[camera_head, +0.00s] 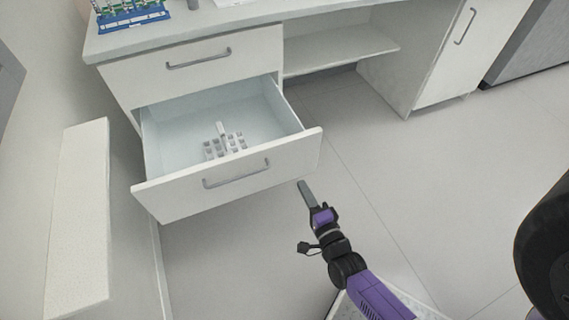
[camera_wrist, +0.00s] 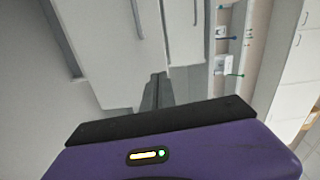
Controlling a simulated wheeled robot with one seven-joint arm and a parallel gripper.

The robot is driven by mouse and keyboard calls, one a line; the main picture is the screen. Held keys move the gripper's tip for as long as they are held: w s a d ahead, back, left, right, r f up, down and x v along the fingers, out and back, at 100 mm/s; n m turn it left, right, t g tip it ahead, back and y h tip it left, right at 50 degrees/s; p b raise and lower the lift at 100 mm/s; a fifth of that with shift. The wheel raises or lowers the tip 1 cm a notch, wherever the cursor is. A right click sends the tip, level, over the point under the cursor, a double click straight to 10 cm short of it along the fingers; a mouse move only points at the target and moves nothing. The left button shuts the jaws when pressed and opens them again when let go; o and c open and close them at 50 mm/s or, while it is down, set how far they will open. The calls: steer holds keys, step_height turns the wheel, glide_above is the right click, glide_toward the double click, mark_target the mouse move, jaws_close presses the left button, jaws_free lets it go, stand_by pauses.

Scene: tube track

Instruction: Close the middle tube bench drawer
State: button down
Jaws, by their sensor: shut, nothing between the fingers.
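The open drawer (camera_head: 228,180) is pulled well out of the white bench, below a shut upper drawer (camera_head: 180,64). Its front has a grey bar handle (camera_head: 236,174). A small white rack with square cells (camera_head: 224,143) lies inside it. My gripper (camera_head: 302,184) is shut and empty, just in front of and below the right end of the drawer front, apparently apart from it. In the wrist view the shut fingers (camera_wrist: 156,92) point toward white panels; I cannot tell which panel they face.
A blue tube rack (camera_head: 130,14) stands on the bench top (camera_head: 230,14). An open shelf (camera_head: 340,48) and a cabinet door (camera_head: 448,55) are to the right. A white block-like panel (camera_head: 78,215) stands at left. The floor (camera_head: 410,170) right of the drawer is clear.

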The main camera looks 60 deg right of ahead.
mark_target(281, 146)
steer(key=shift+m, duration=0.4)
steer(key=x, duration=1.4)
steer(key=shift+w+d+r, duration=0.1)
steer(key=shift+r, duration=0.2)
steer(key=shift+b, duration=0.3)
steer(key=b+x, duration=2.6)
steer(key=x, duration=0.8)
steer(key=shift+w+r, duration=0.35)
steer(key=shift+r, duration=0.1)
steer(key=shift+d, duration=0.1)
steer(key=shift+f, duration=0.1)
